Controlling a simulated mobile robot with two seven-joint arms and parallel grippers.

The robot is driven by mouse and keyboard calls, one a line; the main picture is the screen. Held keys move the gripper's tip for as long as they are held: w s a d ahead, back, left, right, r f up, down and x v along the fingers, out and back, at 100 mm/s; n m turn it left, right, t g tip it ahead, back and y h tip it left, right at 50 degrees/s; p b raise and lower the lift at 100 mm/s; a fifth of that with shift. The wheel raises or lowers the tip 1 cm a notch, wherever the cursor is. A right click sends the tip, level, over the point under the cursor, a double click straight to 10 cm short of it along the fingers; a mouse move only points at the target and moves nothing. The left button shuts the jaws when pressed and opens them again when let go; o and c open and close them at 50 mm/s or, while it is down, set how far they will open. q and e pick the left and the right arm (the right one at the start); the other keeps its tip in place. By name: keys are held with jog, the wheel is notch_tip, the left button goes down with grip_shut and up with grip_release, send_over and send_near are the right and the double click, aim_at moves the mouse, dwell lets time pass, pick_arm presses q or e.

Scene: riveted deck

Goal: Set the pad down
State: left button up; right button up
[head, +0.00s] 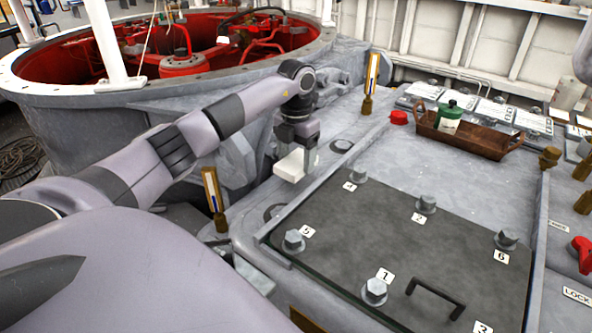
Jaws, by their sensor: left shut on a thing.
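A white block-shaped pad (293,167) is in my left gripper (297,147) near the middle of the head view. The gripper points down and is shut on the pad's upper part, hiding some of it. The pad is over the left edge of the grey deck, left of the dark cover plate (400,240). I cannot tell whether its underside touches the deck. My right gripper is not in view.
Numbered bolts, such as one (375,290), and a black handle (435,297) stand up from the plate. Brass-based gauges (371,80) (213,195) flank the arm. Bare deck lies behind the plate.

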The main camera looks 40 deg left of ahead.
aim_at(296, 161)
pick_arm(q)
jog(key=shift+f, duration=1.9)
jog(key=shift+f, duration=0.1)
jog(key=shift+f, duration=0.15)
jog(key=o, duration=0.7)
jog(key=shift+o, duration=0.2)
notch_tip(296, 161, up, 13)
jog(key=shift+f+p, duration=0.2)
jog(key=shift+p, duration=0.35)
